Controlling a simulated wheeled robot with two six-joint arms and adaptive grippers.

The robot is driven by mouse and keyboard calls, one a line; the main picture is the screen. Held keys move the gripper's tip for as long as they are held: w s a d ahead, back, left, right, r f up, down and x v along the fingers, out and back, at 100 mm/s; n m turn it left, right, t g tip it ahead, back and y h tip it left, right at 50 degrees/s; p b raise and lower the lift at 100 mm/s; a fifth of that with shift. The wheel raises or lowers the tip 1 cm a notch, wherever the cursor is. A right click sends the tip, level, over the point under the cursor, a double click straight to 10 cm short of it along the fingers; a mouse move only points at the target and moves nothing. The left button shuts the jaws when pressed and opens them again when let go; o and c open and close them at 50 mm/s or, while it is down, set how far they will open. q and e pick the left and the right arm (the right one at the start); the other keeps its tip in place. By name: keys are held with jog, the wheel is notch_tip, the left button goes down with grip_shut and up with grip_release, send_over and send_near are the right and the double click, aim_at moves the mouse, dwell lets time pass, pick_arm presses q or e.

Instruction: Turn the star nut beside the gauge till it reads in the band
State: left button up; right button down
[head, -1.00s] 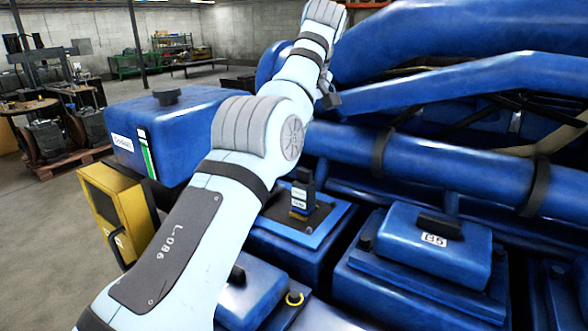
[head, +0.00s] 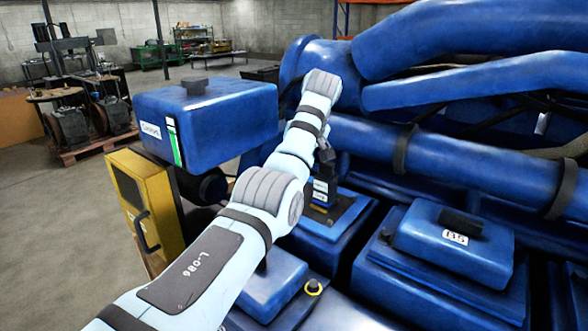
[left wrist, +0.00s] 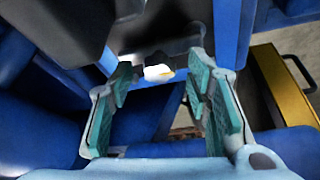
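My left arm reaches across the blue engine in the head view. The dark left gripper (head: 326,156) is small there, just above a black upright piece with a pale label (head: 321,188). In the left wrist view the left gripper (left wrist: 158,88) has its two teal-padded fingers spread apart. I cannot make out the star nut or the gauge's face and band in either view. My right gripper is not in view.
A blue tank (head: 222,108) with a green-and-white strip stands left of my arm, above a yellow box with a black handle (head: 152,195). Blue pipes (head: 460,165) and a cover labelled B5 (head: 455,240) crowd the right. Open floor lies far left.

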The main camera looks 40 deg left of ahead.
pick_arm(q)
jog(key=shift+s, duration=0.15)
jog(key=c, duration=0.6)
jog(key=shift+w, duration=0.2)
grip_shut()
jog(key=shift+f, duration=0.1)
